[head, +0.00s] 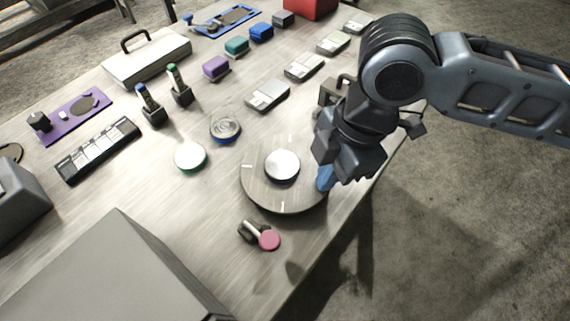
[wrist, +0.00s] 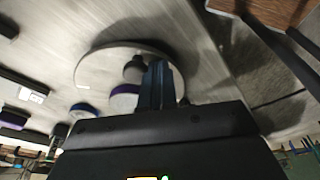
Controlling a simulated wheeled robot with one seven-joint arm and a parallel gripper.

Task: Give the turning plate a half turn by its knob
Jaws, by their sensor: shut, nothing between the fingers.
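The turning plate (head: 258,192) is a round grey disc with pale marks, lying near the table's right edge. A round white-topped piece (head: 282,165) sits on its middle. My gripper (head: 325,179) points down at the plate's right side, its blue fingers together and empty. In the wrist view the plate (wrist: 96,72) lies beyond my shut fingers (wrist: 158,68). A dark knob (wrist: 134,70) stands on it just left of the fingertips; I cannot tell whether they touch. The knob is hidden behind my gripper in the head view. A purple-rimmed piece (wrist: 125,99) shows beside the knob.
A pink disc with a dark piece (head: 269,240) lies in front of the plate. A green-rimmed disc (head: 190,157) and a blue-rimmed disc (head: 225,129) lie to its left. A large grey box (head: 115,270) fills the front left. The table edge is close on the right.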

